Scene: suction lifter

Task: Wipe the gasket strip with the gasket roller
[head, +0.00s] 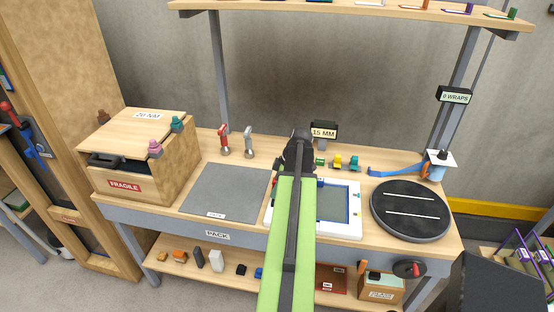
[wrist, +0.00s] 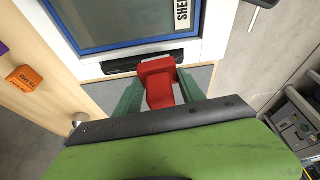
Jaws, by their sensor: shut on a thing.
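In the wrist view my gripper (wrist: 158,84) has its green fingers shut on a red block-like tool, which I take to be the gasket roller (wrist: 160,90). A short black strip, likely the gasket strip (wrist: 150,62), lies along the near edge of a white panel (wrist: 210,45) with a blue-framed grey window. The tool's far end overlaps the strip in the picture; I cannot tell whether they touch. In the head view the white panel (head: 345,231) lies on the bench, partly behind my green arm. The arm hides my gripper and the tool there.
A wooden box (head: 146,183) and a grey mat (head: 222,192) are left on the bench. A round black turntable (head: 410,222) is at the right. Small coloured parts and a "15 MM" sign (head: 323,132) stand behind the panel. A lower shelf (head: 225,275) holds several small items.

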